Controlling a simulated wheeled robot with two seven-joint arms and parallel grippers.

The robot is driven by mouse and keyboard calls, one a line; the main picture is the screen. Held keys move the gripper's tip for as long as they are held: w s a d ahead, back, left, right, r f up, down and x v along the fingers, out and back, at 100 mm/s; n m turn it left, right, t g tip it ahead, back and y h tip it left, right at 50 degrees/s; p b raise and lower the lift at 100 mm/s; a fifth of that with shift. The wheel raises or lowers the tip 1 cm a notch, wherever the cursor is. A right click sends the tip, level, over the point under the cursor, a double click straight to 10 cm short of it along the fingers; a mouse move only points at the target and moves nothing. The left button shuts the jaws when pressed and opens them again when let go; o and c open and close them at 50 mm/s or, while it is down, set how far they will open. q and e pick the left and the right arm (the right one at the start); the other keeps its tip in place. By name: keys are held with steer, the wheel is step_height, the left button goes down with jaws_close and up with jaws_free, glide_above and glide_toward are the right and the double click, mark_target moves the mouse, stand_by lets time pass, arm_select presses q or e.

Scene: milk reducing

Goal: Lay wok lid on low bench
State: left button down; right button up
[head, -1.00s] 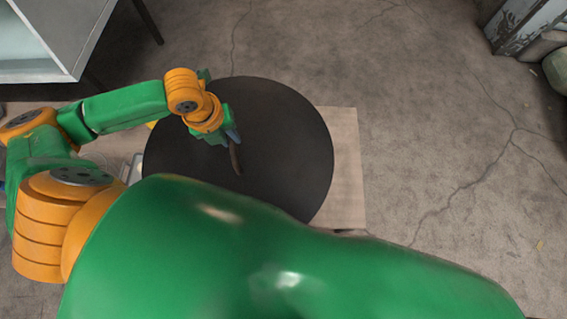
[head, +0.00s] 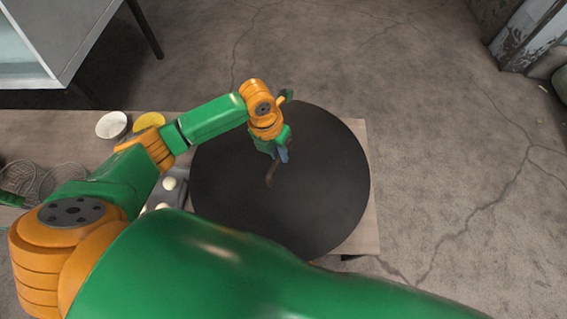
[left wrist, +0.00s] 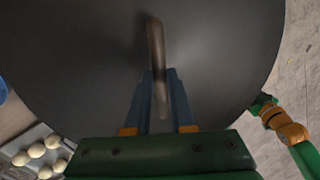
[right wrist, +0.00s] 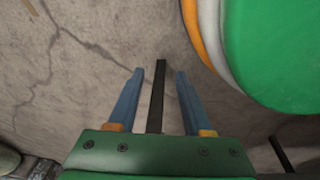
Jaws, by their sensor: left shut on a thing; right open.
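The wok lid (head: 325,185) is a large dark round disc with a brown curved handle (head: 269,177). My left gripper (head: 279,155) is shut on this handle, which also shows between its fingers in the left wrist view (left wrist: 155,45). The lid is over the right end of the low bench (head: 368,215), a pale wooden top. In the head view its outline passes the bench's far edge. I cannot tell whether it touches the bench. My right gripper (right wrist: 155,85) is open in the right wrist view, with a dark bar showing between its fingers. My arm hides part of the bench.
A white bowl (head: 112,125), a yellow bowl (head: 149,121) and a wire basket (head: 62,180) are on the bench's left part. A grey tray with several pale round things (left wrist: 38,150) is beside the lid. A cabinet (head: 50,40) stands at far left.

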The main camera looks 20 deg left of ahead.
mark_target(283, 165)
arm_select(q)
steer(key=shift+w+d+f, duration=0.25)
steer(key=shift+d+f, duration=0.05)
steer(key=shift+f, duration=0.1)
steer(key=f, duration=0.1)
steer(key=f+b, duration=0.2)
steer(key=shift+w+d+f, duration=0.15)
steer(key=shift+d+f, duration=0.15)
steer(key=shift+f, duration=0.1)
steer(key=c, duration=0.8)
jaws_free()
steer(key=shift+o, duration=0.2)
steer(key=shift+r, duration=0.2)
steer(key=r+p, duration=0.1)
steer(key=r, duration=0.2)
steer(key=a+r+p, duration=0.1)
steer(key=r+p, duration=0.1)
steer(key=r, duration=0.2)
steer(key=s+r+p, duration=0.1)
steer(key=r+p, duration=0.1)
steer(key=r, duration=0.2)
steer(key=shift+a, duration=0.35)
steer(key=shift+r, duration=0.35)
arm_select(e)
steer(key=shift+s+d+r, duration=0.15)
steer(key=shift+s+d, duration=0.35)
steer(key=shift+s, duration=0.1)
steer(key=shift+s+d+r, duration=0.15)
steer(key=shift+s+d, duration=0.3)
steer(key=shift+s, duration=0.1)
